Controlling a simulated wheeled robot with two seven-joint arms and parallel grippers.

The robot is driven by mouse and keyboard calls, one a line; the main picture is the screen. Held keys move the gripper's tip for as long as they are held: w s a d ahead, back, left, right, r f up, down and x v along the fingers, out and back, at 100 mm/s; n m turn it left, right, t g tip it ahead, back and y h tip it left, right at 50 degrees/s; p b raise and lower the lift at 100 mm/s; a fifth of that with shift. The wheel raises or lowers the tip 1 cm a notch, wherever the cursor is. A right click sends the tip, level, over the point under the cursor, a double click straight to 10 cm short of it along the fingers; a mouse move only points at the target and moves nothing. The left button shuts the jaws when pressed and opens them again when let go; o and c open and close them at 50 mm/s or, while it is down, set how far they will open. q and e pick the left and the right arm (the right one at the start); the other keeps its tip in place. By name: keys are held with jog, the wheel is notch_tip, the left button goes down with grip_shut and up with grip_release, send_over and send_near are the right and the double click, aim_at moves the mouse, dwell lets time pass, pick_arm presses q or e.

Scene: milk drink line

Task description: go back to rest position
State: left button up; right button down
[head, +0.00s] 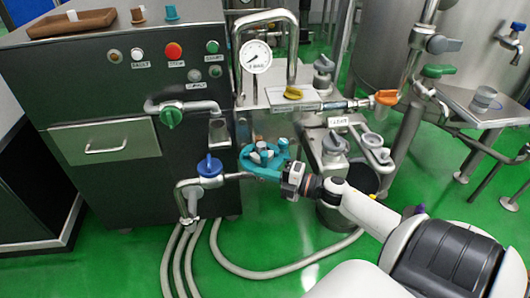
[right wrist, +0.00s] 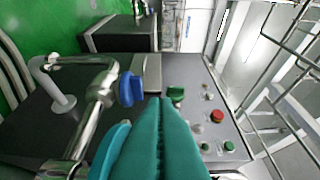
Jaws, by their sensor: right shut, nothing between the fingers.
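My right gripper (head: 268,172) reaches in from the lower right in the head view, at the middle of the picture beside the pipework. In the right wrist view its two teal fingers (right wrist: 152,140) lie together, with nothing seen between them. A teal round piece with several small grey and brown stubs (head: 262,152) is right at the gripper's front in the head view. Whether they touch I cannot tell. My left gripper is in neither view.
A dark control cabinet (head: 100,160) with a red button (head: 173,50) stands left. Grey hoses (head: 280,272) lie on the green floor.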

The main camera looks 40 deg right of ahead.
jog(key=s+d, duration=0.6)
jog(key=shift+s+d+f, duration=0.2)
jog(key=shift+d, duration=0.15)
jog(key=shift+f, duration=0.1)
